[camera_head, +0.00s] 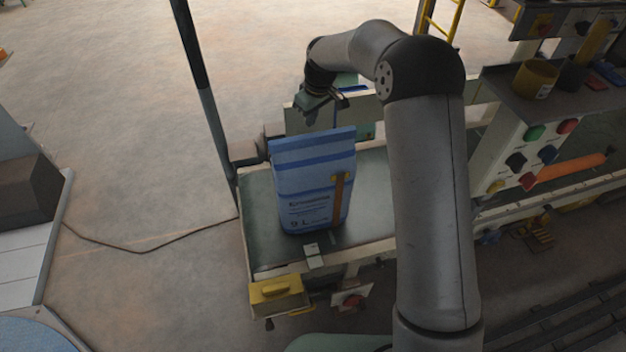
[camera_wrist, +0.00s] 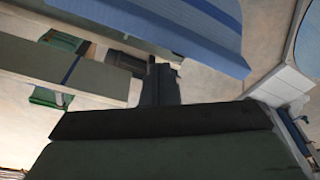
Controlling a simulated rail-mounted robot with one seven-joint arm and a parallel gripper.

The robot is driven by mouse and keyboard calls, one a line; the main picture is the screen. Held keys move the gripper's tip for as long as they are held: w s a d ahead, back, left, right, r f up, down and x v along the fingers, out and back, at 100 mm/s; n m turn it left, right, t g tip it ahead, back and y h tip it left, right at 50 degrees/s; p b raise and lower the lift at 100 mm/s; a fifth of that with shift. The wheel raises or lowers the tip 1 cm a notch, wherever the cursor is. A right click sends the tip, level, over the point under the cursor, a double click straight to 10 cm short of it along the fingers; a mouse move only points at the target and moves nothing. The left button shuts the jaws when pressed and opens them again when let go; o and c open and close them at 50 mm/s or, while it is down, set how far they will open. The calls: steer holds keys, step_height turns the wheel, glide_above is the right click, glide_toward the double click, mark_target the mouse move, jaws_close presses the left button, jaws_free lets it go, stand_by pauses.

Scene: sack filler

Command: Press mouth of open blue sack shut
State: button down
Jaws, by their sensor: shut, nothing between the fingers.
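A blue sack (camera_head: 312,190) with darker stripes, printed text and an orange-brown strip stands upright on a dark conveyor belt (camera_head: 368,200). Its top edge looks nearly straight in the head view; I cannot tell how far its mouth is open. My gripper (camera_head: 312,118) is above and behind the sack's top edge, apart from it, pointing down. In the wrist view the shut, empty fingers (camera_wrist: 160,82) show at the middle, and part of the blue sack (camera_wrist: 190,30) crosses the top. The sack's far side is hidden in the head view.
A pale rail (camera_wrist: 60,70) runs behind the sack. A dark pole (camera_head: 205,95) stands left of it. A control panel (camera_head: 525,150) with coloured buttons and a shelf with a yellow cup (camera_head: 536,79) are at right. A yellow box (camera_head: 278,293) sits at the conveyor's front.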

step_height(320, 180, up, 9)
steer(key=p, duration=0.5)
stand_by(0.3)
stand_by(0.5)
steer(key=s+d+r+m+h+b, duration=0.1)
steer(key=s+d+r+m, duration=0.1)
steer(key=s+d, duration=0.5)
steer(key=s+d+r+m, duration=0.2)
steer(key=s+d+m, duration=0.15)
steer(key=s, duration=0.85)
steer(key=s+d+r+m+h+b, duration=0.1)
steer(key=s+d+r+m, duration=0.1)
steer(key=s+d, duration=0.55)
steer(key=s+f+m, duration=0.2)
steer(key=s+f, duration=0.1)
steer(key=s, duration=1)
steer(key=shift+s+d+f, duration=0.15)
steer(key=shift+d+f, duration=0.2)
steer(key=shift+d, duration=0.1)
